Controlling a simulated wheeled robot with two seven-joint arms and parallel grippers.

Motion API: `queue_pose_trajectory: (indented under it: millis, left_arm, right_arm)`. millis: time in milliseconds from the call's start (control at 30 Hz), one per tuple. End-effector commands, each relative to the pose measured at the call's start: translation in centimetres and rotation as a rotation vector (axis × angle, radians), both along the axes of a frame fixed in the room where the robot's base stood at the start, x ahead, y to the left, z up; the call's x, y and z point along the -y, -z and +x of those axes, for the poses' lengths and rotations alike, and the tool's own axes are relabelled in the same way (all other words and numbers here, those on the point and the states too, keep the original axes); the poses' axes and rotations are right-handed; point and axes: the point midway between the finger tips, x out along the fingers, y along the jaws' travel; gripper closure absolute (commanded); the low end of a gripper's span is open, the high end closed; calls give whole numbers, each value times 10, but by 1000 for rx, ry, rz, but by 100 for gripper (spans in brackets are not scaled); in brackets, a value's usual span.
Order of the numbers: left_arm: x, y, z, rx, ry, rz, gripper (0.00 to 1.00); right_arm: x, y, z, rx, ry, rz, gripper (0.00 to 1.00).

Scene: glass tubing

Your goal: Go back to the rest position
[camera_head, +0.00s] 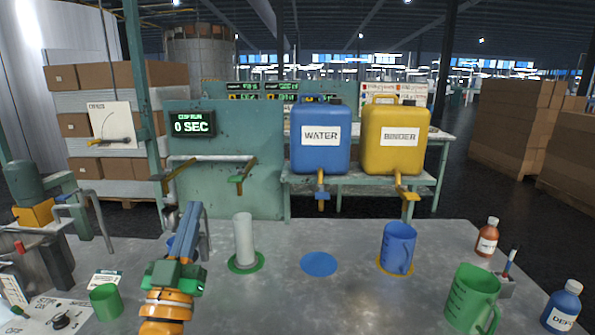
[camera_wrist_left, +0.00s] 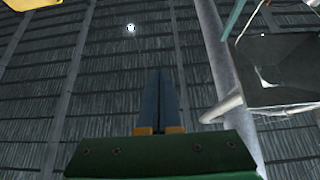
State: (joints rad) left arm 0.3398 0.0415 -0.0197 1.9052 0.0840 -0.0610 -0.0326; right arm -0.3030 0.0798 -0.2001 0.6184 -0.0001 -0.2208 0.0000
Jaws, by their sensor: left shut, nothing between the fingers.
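My left gripper (camera_head: 189,220) stands over the front left part of the grey table in the head view, its fingers pointing up and away from me. In the left wrist view the two dark fingers (camera_wrist_left: 160,95) lie together, shut with nothing between them, against the dark ribbed roof. A bit of blue (camera_head: 171,243) shows just left of the fingers, mostly hidden behind my arm. A white cylinder (camera_head: 243,240) stands upright on a green disc just right of my gripper, apart from it. My right gripper is in neither view.
A blue jug (camera_head: 398,247) stands on a yellow ring, with a green jug (camera_head: 472,298) nearer me. A blue disc (camera_head: 319,264) lies bare at the middle. A green cup (camera_head: 105,301) stands at left. WATER (camera_head: 321,155) and BINDER (camera_head: 394,160) tanks stand behind on a shelf.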

Motion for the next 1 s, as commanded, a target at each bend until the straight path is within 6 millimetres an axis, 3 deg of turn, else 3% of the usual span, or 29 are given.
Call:
queue_pose_trajectory:
  millis: [267, 367, 567, 667, 800, 1000]
  left_arm:
    - [6, 59, 5, -228, 9, 28, 100]
    - [9, 91, 2, -348, 15, 43, 100]
    - [15, 182, -21, -690, 28, 81, 100]
    - [17, 233, -48, -894, 33, 103, 100]
    - [18, 299, -103, -1194, 40, 138, 100]
    - [15, 359, -191, -1562, 46, 177, 100]
  right_arm:
    - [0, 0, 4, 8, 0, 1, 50]
    - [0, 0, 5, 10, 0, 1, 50]
    - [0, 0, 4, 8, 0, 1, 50]
    - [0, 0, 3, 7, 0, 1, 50]
    - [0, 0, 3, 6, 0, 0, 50]
    - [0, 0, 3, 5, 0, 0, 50]
